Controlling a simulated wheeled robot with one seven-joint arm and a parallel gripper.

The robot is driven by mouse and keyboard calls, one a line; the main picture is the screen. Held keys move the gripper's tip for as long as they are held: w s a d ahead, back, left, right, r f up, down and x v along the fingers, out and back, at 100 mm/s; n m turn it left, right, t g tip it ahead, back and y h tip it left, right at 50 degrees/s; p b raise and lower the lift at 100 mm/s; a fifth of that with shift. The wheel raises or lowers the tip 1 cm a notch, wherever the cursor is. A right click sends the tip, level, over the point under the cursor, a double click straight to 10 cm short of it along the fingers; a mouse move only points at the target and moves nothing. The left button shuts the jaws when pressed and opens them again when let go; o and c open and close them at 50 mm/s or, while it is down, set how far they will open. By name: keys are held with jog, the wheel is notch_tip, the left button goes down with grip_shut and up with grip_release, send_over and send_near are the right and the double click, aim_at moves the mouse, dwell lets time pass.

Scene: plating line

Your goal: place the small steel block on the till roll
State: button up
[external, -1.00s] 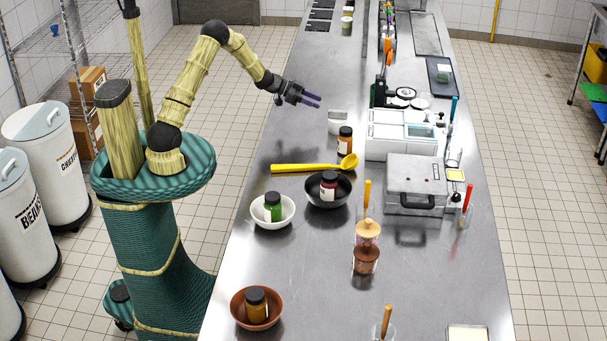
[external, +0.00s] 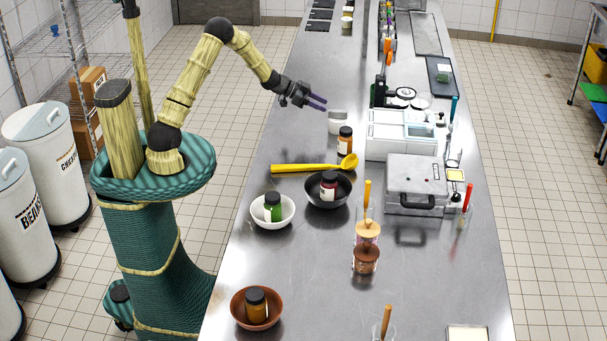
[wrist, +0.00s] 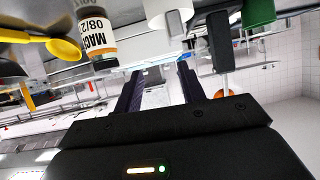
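A white roll-like cylinder (external: 336,128), likely the till roll, stands on the steel counter just right of my gripper. A grey, flat-looking piece (external: 338,115) shows at its top; I cannot tell whether this is the small steel block. The white cylinder also shows in the wrist view (wrist: 160,10) at the top edge, partly cut off. My gripper (external: 318,102) is above the counter, left of and slightly above the cylinder in the picture, apart from it. In the wrist view its two dark fingers (wrist: 160,88) are spread, with no clearly held object between them.
An orange-brown jar (external: 345,142) with a black cap stands just in front of the cylinder. A yellow spoon (external: 305,168) and two bowls with jars are nearer. A white machine (external: 385,145) and a grey metal case (external: 415,175) stand to the right.

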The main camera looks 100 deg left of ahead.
jog(key=d+r+g+y, duration=0.25)
jog(key=d+g, duration=0.25)
jog(key=d, duration=1.7)
jog(key=s+d+g+h, duration=0.3)
jog(key=s+d+g, duration=0.2)
jog(key=s+d, duration=1.2)
jog(key=shift+d+r, duration=0.25)
jog(key=shift+d, duration=0.45)
